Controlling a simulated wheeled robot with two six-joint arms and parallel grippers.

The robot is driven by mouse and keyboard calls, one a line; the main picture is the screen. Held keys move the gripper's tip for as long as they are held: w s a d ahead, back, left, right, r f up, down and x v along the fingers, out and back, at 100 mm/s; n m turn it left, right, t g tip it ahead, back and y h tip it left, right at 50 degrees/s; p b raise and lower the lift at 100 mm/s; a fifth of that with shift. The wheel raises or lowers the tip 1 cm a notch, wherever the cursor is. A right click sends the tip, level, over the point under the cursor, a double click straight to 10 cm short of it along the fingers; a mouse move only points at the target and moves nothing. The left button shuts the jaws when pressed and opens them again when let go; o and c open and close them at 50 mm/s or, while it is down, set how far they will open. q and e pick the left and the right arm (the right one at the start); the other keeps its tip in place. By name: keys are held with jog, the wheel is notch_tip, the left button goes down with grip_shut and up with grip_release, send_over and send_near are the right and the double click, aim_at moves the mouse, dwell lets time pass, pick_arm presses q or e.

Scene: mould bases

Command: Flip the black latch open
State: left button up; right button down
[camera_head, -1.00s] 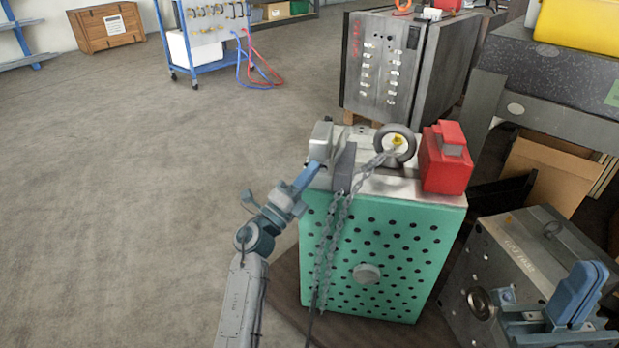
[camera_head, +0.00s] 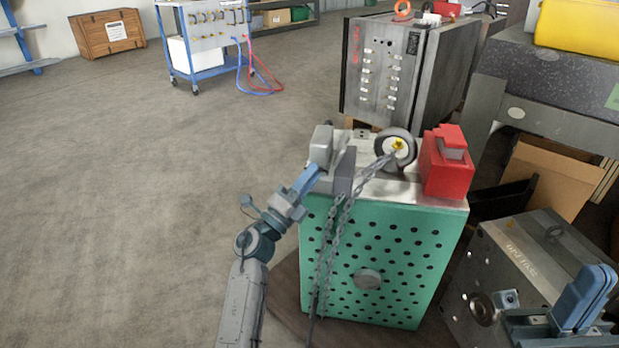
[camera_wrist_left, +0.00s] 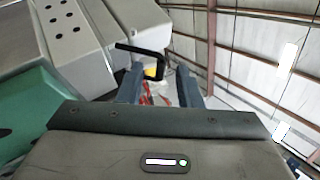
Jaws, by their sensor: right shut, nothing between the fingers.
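The green mould base (camera_head: 375,255) stands in the middle of the head view, with a dark grey upright piece (camera_head: 345,172) and a lighter grey block (camera_head: 321,146) at its top left. In the left wrist view a thin black bent bar (camera_wrist_left: 140,50), which looks like the black latch, crosses just beyond my fingers. My left gripper (camera_head: 312,178) is beside the top left edge of the base. Its two blue fingers (camera_wrist_left: 159,88) are apart in the left wrist view, with nothing clearly held. Contact with the bar cannot be told. My right gripper (camera_head: 598,285) is shut and empty at the lower right.
A chain (camera_head: 335,235) hangs down the base's front from a ring (camera_head: 396,150) on top. A red block (camera_head: 446,163) sits at the top right. A grey mould plate (camera_head: 520,265) lies near my right gripper. The floor at left is clear.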

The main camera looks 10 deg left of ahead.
pick_arm(q)
jog(key=shift+s, duration=0.1)
jog(key=v, duration=1)
jog(key=shift+s+a+f, duration=0.15)
jog(key=shift+s+f, duration=0.05)
jog(key=shift+s, duration=0.05)
